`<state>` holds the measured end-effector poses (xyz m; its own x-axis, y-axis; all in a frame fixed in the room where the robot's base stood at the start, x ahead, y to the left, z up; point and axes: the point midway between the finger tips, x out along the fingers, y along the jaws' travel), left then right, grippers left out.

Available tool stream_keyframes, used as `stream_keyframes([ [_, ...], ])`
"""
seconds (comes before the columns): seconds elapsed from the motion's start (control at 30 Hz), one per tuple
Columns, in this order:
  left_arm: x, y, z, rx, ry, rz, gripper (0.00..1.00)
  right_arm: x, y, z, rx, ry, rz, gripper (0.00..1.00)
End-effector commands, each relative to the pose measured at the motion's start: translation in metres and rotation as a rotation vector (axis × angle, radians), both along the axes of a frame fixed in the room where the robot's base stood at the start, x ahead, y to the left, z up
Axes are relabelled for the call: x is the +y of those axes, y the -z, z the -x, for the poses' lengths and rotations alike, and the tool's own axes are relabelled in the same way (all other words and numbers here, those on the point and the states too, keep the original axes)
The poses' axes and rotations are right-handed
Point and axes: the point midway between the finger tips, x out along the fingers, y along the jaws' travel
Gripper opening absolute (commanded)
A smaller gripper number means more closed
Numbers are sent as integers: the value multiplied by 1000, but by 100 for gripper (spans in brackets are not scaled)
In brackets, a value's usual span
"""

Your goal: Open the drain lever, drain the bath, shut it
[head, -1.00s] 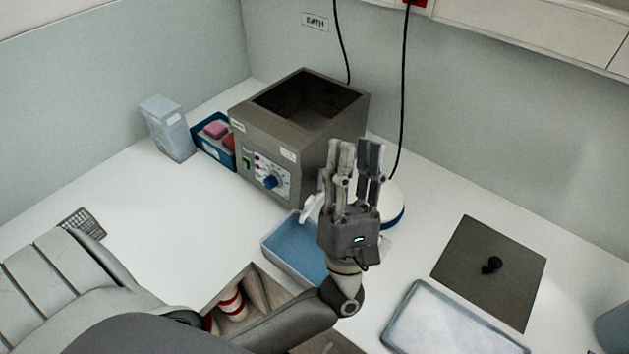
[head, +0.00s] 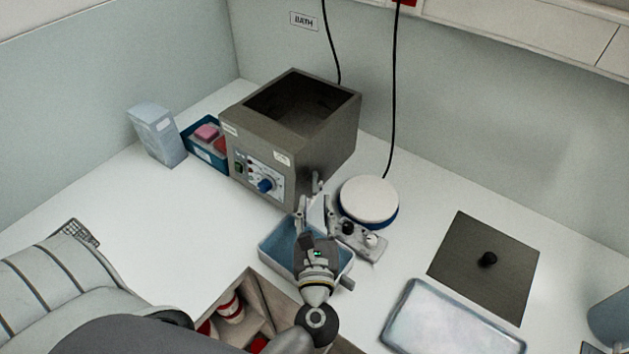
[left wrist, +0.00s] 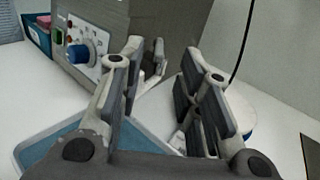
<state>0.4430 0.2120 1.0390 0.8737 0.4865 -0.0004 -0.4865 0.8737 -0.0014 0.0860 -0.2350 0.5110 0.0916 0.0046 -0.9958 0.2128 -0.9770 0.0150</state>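The bath (head: 341,140) is a grey open-topped metal box with a blue dial on its front, and it looks dark inside. A small grey lever-like part (head: 317,181) stands at its lower front right, partly hidden by my fingers. It also shows upright in the left wrist view (left wrist: 158,52), just past the left finger, with a pale spout beside it. My left gripper (head: 313,207) is open and empty, fingers apart and pointing at this part. I cannot tell if they touch it. A blue tray (head: 272,262) lies under the gripper. My right gripper is not in view.
A round white-topped device (head: 369,199) stands close right of the gripper. A grey lid (head: 470,245) with a black knob and a pale tray (head: 450,320) lie further right. A pale blue box (head: 157,136) and a blue container (head: 207,157) stand left of the bath.

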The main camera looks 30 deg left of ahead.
Motion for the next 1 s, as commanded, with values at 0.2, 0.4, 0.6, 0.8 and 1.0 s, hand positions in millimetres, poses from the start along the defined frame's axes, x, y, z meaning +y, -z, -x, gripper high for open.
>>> stream_keyframes([
  [0.2,20,-5,-35,-2,0,-5,32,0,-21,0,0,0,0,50],
  [0.4,30,-2,-54,0,0,-4,32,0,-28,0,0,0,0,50],
  [0.6,34,-1,-60,0,-1,-2,32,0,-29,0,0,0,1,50],
  [0.8,33,0,-60,0,-1,-1,32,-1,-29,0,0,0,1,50],
  [1.0,33,0,-59,0,-1,-1,8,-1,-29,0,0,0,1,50],
])
